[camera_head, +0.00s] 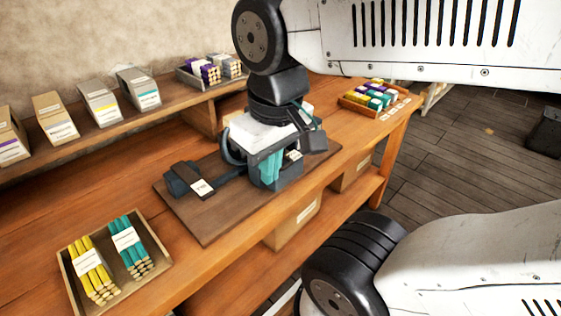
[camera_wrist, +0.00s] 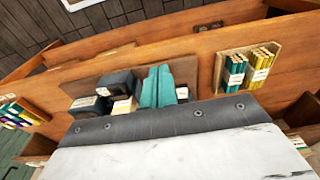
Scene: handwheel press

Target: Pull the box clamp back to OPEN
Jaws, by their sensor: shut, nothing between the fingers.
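A dark blue-grey fixture (camera_head: 287,175) stands on a brown board (camera_head: 213,225) on the workbench. In the wrist view the shut fingers (camera_wrist: 158,75) show beside dark blocks (camera_wrist: 121,83) with pale labels. Contact cannot be told.
A tray (camera_head: 72,270) with yellow and teal bundles lies at the front left; it also shows in the wrist view (camera_wrist: 218,75). Another tray (camera_head: 352,105) of coloured bundles stands at the back right. Several boxes (camera_head: 97,103) line the raised shelf.

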